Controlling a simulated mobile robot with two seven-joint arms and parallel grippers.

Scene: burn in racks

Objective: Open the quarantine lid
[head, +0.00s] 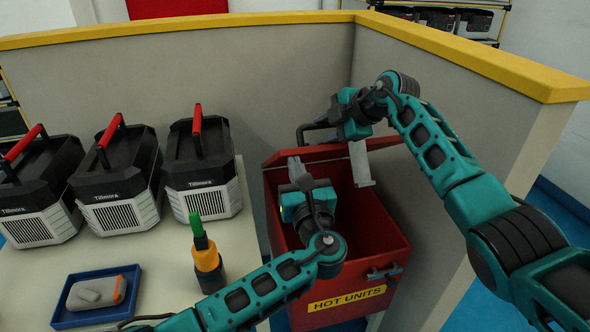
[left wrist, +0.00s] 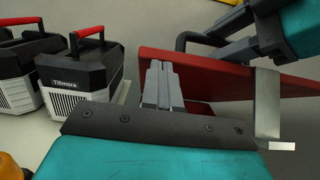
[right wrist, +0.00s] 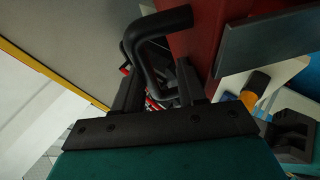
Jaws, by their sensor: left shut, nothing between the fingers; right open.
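The red bin marked HOT UNITS (head: 392,238) stands open at the top, and its inside shows in the head view. Its red lid (head: 322,153) is raised and tilted at the bin's back; it also shows in the left wrist view (left wrist: 215,78). The black lid handle (right wrist: 152,50) reaches between or just beyond the fingers of my right gripper (right wrist: 158,90), which is open. My left gripper (head: 297,168) is shut and empty at the lid's near side. In the left wrist view its fingertips (left wrist: 160,75) overlap the lid edge; contact is unclear.
Several black-and-white Tillmora units with red handles (head: 202,165) stand on the pale table (head: 165,240) at left. A blue tray (head: 62,312) and an orange-black bottle-like tool with a green top (head: 207,262) are nearer. Yellow-topped partition walls (head: 290,65) enclose the bin's back and right.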

